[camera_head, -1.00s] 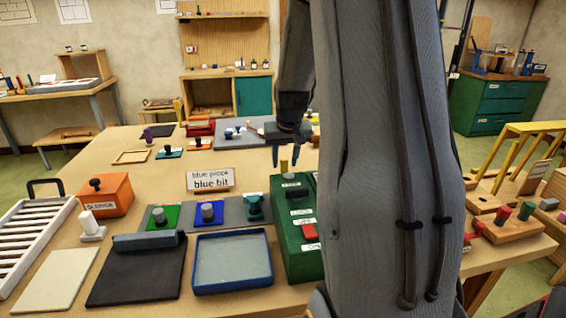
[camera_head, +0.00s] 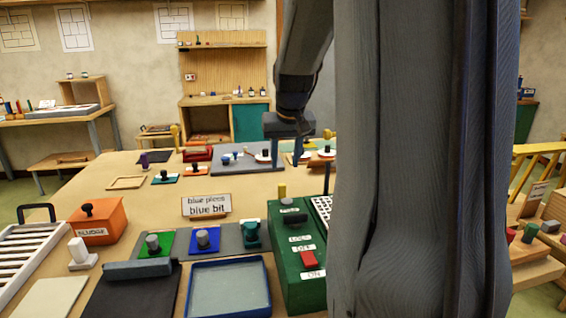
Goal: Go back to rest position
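My gripper (camera_head: 286,154) hangs from my dark grey arm, above the far middle part of the wooden table (camera_head: 150,222). Its two blue-grey fingers point down and stand apart, with nothing seen between them. It is behind the green box (camera_head: 298,262) in the picture and in front of the grey board (camera_head: 232,161) with small pieces. My arm's thick upper part fills the right middle of the view and hides part of the table's right side.
A sign reading "blue piece, blue bit" (camera_head: 206,205) stands mid-table. Nearer are a blue tray (camera_head: 230,262), a black mat (camera_head: 128,291), several knobbed blocks and an orange box (camera_head: 95,222). A white rack (camera_head: 30,242) stands at left. A yellow frame (camera_head: 535,152) is at right.

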